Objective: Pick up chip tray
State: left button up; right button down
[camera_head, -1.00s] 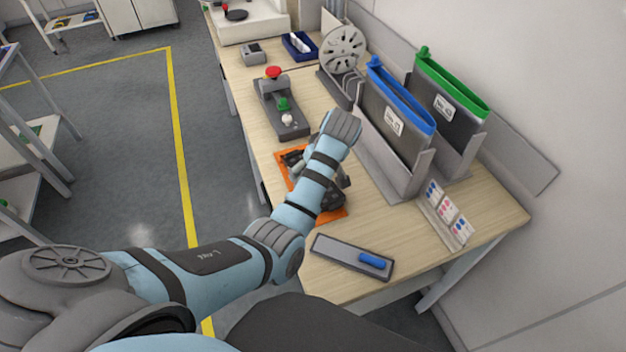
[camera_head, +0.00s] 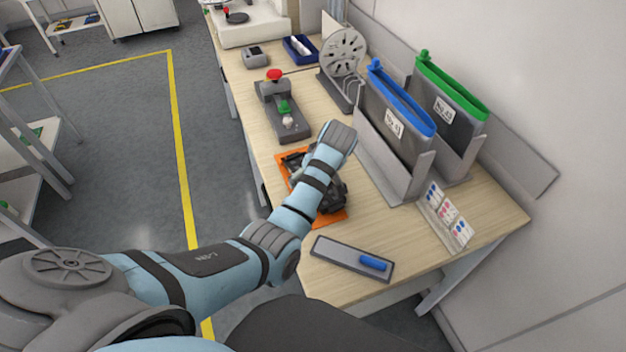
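No tray in view is marked as the chip tray. A flat orange tray or mat (camera_head: 326,217) lies on the wooden bench, largely covered by my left arm. A grey flat tray-like block with a blue handle (camera_head: 353,258) lies near the bench's front edge. My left gripper (camera_head: 329,197) is low over the orange piece, behind my forearm. Its fingers are mostly hidden, so I cannot tell if they are open or touching anything. My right gripper is not in view.
Two upright holders, with blue (camera_head: 398,95) and green (camera_head: 450,88) rims, stand right of my wrist. A grey fixture with a red button (camera_head: 275,75) and a reel (camera_head: 344,52) stand beyond. A card stand (camera_head: 447,215) is at the right. Bare bench lies around the front block.

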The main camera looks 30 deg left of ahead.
pick_arm(q)
jog(key=shift+c, duration=0.4)
jog(key=c, duration=1.3)
